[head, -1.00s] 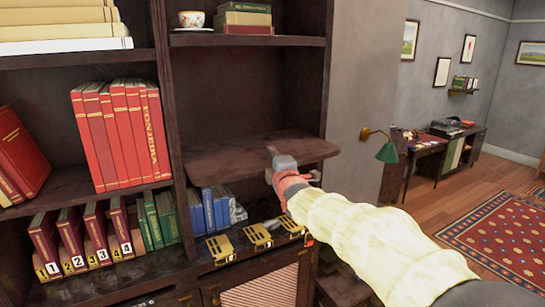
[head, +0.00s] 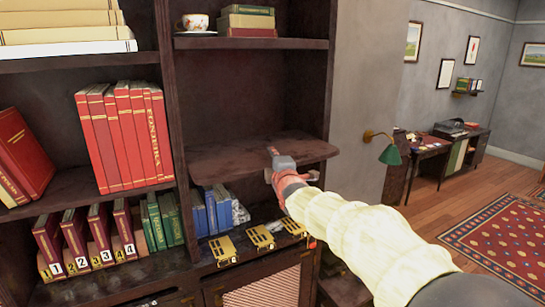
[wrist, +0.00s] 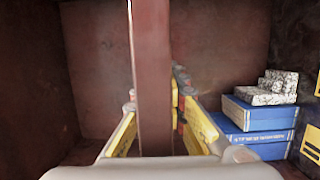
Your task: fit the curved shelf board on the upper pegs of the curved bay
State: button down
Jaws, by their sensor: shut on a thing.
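The dark brown curved shelf board (head: 235,155) lies about level across the right-hand bay of the bookcase, its curved front edge toward me. My gripper (head: 280,165) is shut on the front edge of the board, right of its middle. In the wrist view the board (wrist: 150,50) shows as a narrow upright band between the yellow-padded fingers of my gripper (wrist: 155,110). The curved bay (head: 250,95) is open above the board. I cannot make out the pegs, nor tell whether the board rests on them.
Blue books (head: 212,210) stand below the board; blue boxes (wrist: 255,115) show in the wrist view. Yellow labelled items (head: 222,249) line the ledge in front. A fixed shelf (head: 250,43) above holds a cup (head: 195,22) and books. A green lamp (head: 389,154) juts out at right.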

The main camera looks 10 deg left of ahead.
aim_at(266, 157)
jog(key=shift+w+a+r+p, duration=0.1)
jog(key=shift+w+a+p, duration=0.7)
jog(key=shift+w, duration=0.5)
jog(key=shift+w+a+r+p, duration=0.15)
jog(key=shift+w+a+p, duration=0.5)
jog(key=shift+w+a, duration=0.5)
jog(key=shift+w+a+r+p, duration=0.1)
jog(key=shift+w+a+p, duration=0.6)
jog(key=shift+w, duration=0.75)
dwell(0.9)
jog(key=c, duration=1.8)
grip_release()
jog(key=shift+f, duration=0.1)
jog(key=shift+o, duration=0.3)
jog(key=shift+f, duration=0.1)
jog(key=shift+f, duration=0.35)
jog(key=shift+s+d+r, duration=0.15)
jog(key=shift+s+d, duration=0.05)
jog(key=shift+s, duration=0.25)
jog(key=v, duration=1.1)
jog(key=shift+d, duration=0.1)
